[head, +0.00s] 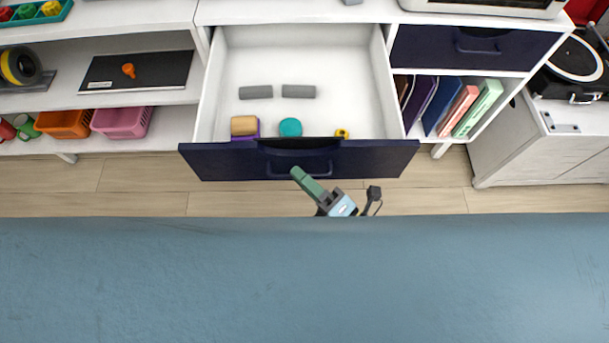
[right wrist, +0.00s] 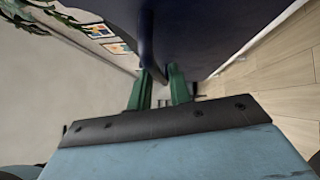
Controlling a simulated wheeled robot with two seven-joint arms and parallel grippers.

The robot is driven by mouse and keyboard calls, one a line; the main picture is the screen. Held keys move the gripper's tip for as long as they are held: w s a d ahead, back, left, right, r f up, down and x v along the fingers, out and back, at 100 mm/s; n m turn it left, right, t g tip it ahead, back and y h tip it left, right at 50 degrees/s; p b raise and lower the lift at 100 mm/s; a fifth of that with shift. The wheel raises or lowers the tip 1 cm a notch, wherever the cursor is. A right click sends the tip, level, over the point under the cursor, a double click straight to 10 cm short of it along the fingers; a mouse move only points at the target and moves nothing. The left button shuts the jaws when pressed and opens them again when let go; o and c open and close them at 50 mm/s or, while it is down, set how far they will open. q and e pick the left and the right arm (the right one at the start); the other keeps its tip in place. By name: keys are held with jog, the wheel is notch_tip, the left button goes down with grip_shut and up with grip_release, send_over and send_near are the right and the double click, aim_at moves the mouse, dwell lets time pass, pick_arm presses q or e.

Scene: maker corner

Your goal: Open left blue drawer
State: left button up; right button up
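The left blue drawer (head: 218,161) stands pulled far out of the white cabinet, its navy front towards me and its white inside showing in the head view. Its dark handle (head: 282,170) is on the front. My right gripper (head: 302,177) is at this handle, with green fingers. In the right wrist view the fingers of my right gripper (right wrist: 160,82) lie on both sides of the dark handle bar (right wrist: 148,45) and seem shut on it, close to the navy front (right wrist: 210,25). My left gripper is not in view.
Inside the drawer lie two grey cylinders (head: 256,92), a teal round item (head: 290,127), a tan item (head: 244,125) and a small yellow item (head: 342,134). A second navy drawer (head: 430,48) at the right is shut. A blue surface (head: 300,280) fills the foreground.

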jog(key=shift+o, duration=1)
